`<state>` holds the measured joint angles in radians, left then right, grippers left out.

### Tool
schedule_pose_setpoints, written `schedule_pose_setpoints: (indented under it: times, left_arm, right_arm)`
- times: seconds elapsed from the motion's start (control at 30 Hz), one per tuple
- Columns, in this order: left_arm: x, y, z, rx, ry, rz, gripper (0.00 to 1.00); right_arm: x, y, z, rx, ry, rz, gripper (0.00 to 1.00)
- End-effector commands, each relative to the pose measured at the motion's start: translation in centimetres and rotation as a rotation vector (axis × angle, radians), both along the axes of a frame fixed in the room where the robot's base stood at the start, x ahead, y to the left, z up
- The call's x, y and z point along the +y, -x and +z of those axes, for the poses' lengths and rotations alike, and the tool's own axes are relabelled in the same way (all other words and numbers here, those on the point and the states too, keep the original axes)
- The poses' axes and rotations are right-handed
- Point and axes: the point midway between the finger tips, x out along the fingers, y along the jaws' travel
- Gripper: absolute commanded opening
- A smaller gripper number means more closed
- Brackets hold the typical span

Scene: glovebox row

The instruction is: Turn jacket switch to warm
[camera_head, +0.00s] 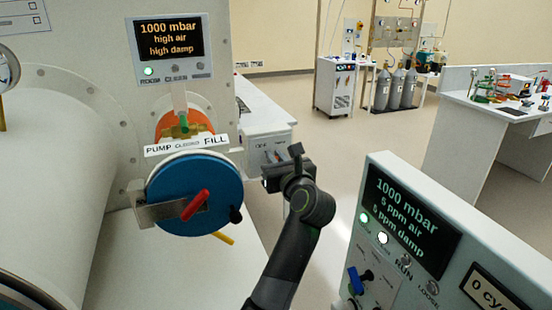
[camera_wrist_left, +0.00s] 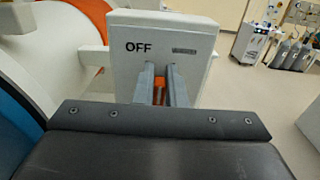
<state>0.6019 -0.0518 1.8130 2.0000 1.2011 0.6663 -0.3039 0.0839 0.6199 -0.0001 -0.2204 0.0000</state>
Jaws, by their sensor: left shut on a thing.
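The jacket switch box (camera_wrist_left: 128,75) is a pale box in the left wrist view. OFF is printed at the left of its face, and a small grey label I cannot read is at the right. The orange switch lever (camera_wrist_left: 160,79) shows between the two fingers of my left gripper (camera_wrist_left: 163,72), which is shut on it. In the head view my left gripper (camera_head: 284,166) is in front of the pale box (camera_head: 268,149), right of the blue round door (camera_head: 190,185). Its fingers hide most of the lever, so its exact angle is unclear. My right gripper is not in view.
The blue door has a red handle (camera_head: 195,205). A PUMP/CLOSED/FILL plate (camera_head: 187,145) and a display reading 1000 mbar, high air, high damp (camera_head: 168,40) are above it. A control panel (camera_head: 385,215) stands close at the lower right. Open floor (camera_head: 345,125) lies beyond.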

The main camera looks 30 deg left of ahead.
Motion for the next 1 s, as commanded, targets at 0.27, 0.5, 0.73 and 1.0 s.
schedule_pose_setpoints:
  times: [0.27, 0.5, 0.73, 1.0]
  left_arm:
    - [-0.1, -0.1, 0.1, 0.025, -0.021, 0.000, 0.00]
    - [-0.3, -0.3, 0.3, 0.121, -0.105, 0.000, 0.00]
    - [-0.5, -0.6, 0.2, 0.243, -0.213, -0.001, 0.00]
    - [-0.7, -0.8, 0.0, 0.353, -0.312, 0.000, 0.00]
  right_arm:
    - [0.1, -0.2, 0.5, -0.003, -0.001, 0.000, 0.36]
    - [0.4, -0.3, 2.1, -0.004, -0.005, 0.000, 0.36]
    - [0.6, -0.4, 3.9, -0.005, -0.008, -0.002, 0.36]
    - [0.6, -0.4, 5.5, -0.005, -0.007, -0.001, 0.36]
